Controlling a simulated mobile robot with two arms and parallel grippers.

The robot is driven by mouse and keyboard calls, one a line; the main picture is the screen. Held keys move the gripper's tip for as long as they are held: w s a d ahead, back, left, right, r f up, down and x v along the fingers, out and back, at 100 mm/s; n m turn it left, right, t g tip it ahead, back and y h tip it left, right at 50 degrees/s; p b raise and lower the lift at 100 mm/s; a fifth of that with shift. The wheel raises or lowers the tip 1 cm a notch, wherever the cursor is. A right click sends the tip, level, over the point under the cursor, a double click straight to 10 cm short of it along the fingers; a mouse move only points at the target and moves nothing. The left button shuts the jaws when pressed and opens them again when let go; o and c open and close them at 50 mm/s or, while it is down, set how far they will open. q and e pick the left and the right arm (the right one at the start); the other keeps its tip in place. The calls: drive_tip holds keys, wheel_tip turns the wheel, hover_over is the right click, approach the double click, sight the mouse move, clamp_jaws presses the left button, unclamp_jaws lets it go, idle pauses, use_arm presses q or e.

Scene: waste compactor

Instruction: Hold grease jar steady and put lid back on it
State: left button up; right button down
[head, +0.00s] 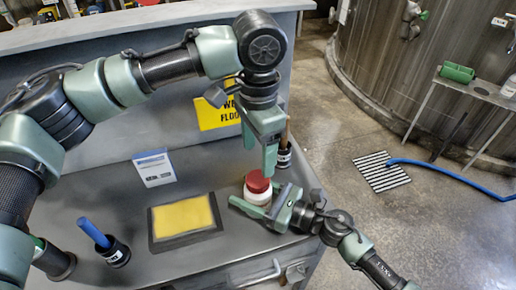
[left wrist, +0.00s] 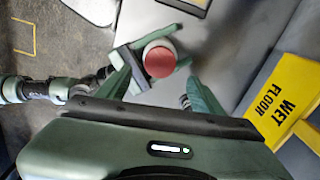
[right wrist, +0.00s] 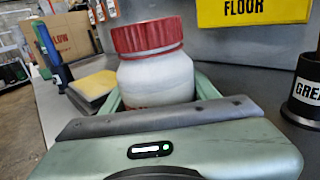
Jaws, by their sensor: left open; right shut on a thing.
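The white grease jar (head: 257,198) stands upright near the front right of the grey bench. Its red lid (head: 257,181) sits on top and covers the mouth; whether it is tightened I cannot tell. In the right wrist view the jar (right wrist: 157,82) is close, with the ribbed lid (right wrist: 147,37) on it. My right gripper (head: 260,208) is shut around the jar's body from the right. My left gripper (head: 268,162) is open, pointing down just above the lid. In the left wrist view the lid (left wrist: 159,61) shows between its spread fingers, with nothing held.
A yellow pad in a dark tray (head: 183,218) lies left of the jar. A black holder (head: 284,158) stands behind the jar, near a yellow wet floor sign (head: 220,113). A blue-handled tool (head: 94,232) stands in a holder at left. A white card (head: 154,168) is at the back.

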sight(258, 178)
use_arm(q)
drive_tip(key=shift+r+n, duration=0.1)
drive_tip(key=shift+n, duration=1.3)
drive_tip(key=shift+f, duration=4)
drive_tip(key=c, duration=1.5)
drive_tip(key=shift+o, duration=0.2)
drive_tip(key=shift+m, duration=0.9)
drive_tip(key=o, duration=1.6)
drive_tip(key=shift+r, duration=0.1)
